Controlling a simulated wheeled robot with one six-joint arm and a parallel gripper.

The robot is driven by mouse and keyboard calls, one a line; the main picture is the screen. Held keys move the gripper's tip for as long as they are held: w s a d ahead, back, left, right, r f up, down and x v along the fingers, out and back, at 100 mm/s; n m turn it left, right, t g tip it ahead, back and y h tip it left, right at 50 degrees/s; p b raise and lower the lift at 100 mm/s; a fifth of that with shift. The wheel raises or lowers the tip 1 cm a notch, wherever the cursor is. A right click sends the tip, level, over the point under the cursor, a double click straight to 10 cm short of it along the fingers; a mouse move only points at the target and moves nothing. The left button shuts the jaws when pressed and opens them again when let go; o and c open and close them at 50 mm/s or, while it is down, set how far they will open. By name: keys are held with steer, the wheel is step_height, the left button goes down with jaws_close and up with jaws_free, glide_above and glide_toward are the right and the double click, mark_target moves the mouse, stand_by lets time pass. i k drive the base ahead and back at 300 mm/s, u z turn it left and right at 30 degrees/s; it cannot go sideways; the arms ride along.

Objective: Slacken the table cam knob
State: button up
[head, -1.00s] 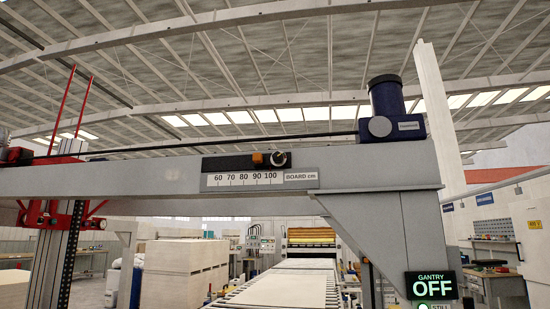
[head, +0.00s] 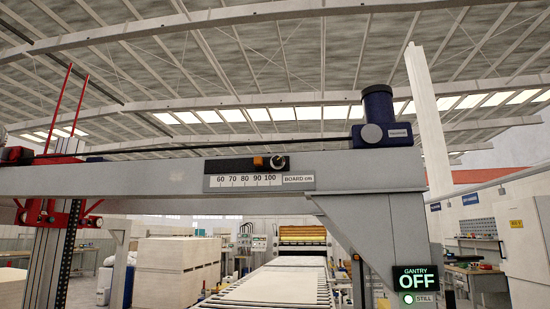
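A small silver-and-black knob (head: 278,162) sits on the dark strip above the scale, at the middle of the grey gantry beam (head: 130,184). An orange pointer (head: 258,162) is just left of it, above the 90 on the BOARD cm scale (head: 245,181). I cannot tell whether this knob is the table cam knob; no label names it, and no other knob is clear. My gripper is not in view.
A sign (head: 415,280) reads GANTRY OFF, with STILL below it. A blue motor (head: 378,108) stands on the beam's right end. A roller conveyor with a pale board (head: 275,287) runs back under the beam. Board stacks (head: 178,268) stand left of it.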

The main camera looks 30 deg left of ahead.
mark_target(277, 160)
steer(key=k, duration=1.05)
steer(key=u, duration=0.65)
steer(key=i, duration=0.55)
steer(key=u, duration=1.3)
steer(key=i, duration=1.55)
steer(key=z, duration=0.3)
